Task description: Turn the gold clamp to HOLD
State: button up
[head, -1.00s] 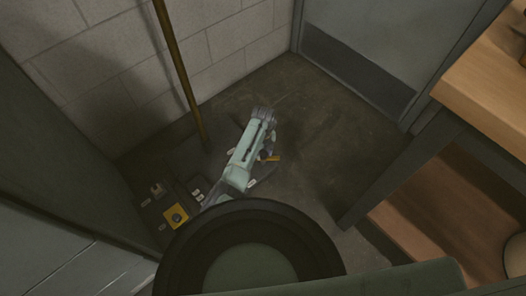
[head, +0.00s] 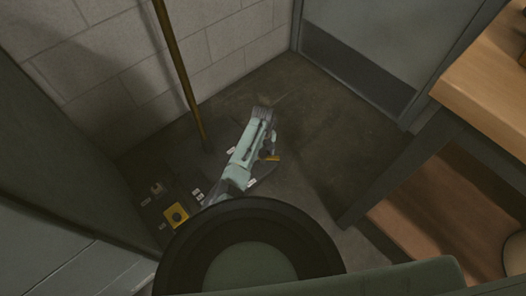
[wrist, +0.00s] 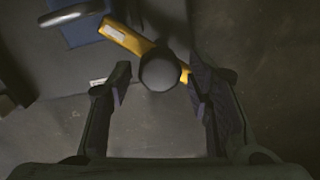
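The gold clamp (wrist: 122,36) is a yellow bar in the wrist view, slanting from upper left to lower right with a pale label on it. A dark round knob (wrist: 160,71) covers part of the bar near its right end. My gripper (wrist: 158,80) is open, one finger on each side of the knob; I cannot tell whether either finger touches it. The right finger is close to the bar's right end. In the head view only a short piece of the gold clamp (head: 272,158) shows beside my arm. I cannot read a HOLD mark.
A blue block with a metal loop (wrist: 78,24) lies at the wrist view's upper left. In the head view a tall pole (head: 180,75) stands left of my arm, and a yellow plate with a black knob (head: 176,216) lies lower left. A wooden bench (head: 490,85) stands right.

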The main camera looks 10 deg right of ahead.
aim_at(263, 153)
jog(key=shift+o, duration=0.4)
jog(key=shift+w, duration=0.1)
notch_tip(263, 153, up, 12)
dwell(0.3)
dwell(0.3)
